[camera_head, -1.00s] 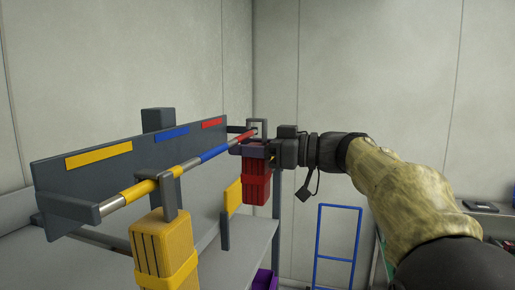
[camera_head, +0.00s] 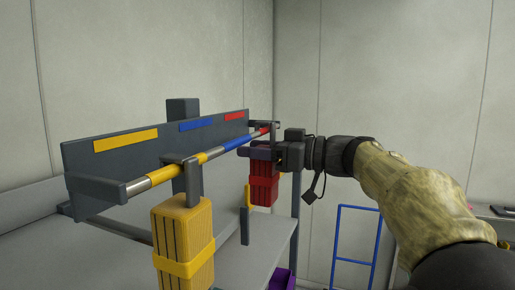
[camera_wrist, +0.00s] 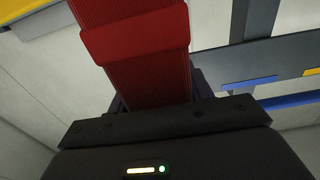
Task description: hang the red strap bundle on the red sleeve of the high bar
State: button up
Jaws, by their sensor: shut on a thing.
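The red strap bundle (camera_head: 263,190) hangs upright below my gripper (camera_head: 262,153), which is shut on its upper part. The bundle's dark hook (camera_head: 276,126) shows at the far end of the high bar, by the red sleeve (camera_head: 261,132). It looks to be over the bar, but I cannot tell whether it rests on it. The red label (camera_head: 234,116) is on the backboard behind. In the wrist view the red bundle (camera_wrist: 147,65) fills the upper middle beyond the black gripper body; the fingertips are mostly hidden.
A yellow bundle (camera_head: 183,240) hangs from the yellow sleeve at the near end. The blue sleeve (camera_head: 237,143) between is bare. Another yellow piece (camera_head: 248,195) shows lower behind. A grey shelf (camera_head: 240,255) lies below, with a purple thing (camera_head: 280,280) and blue frame (camera_head: 341,235) beyond.

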jog(key=o, duration=1.4)
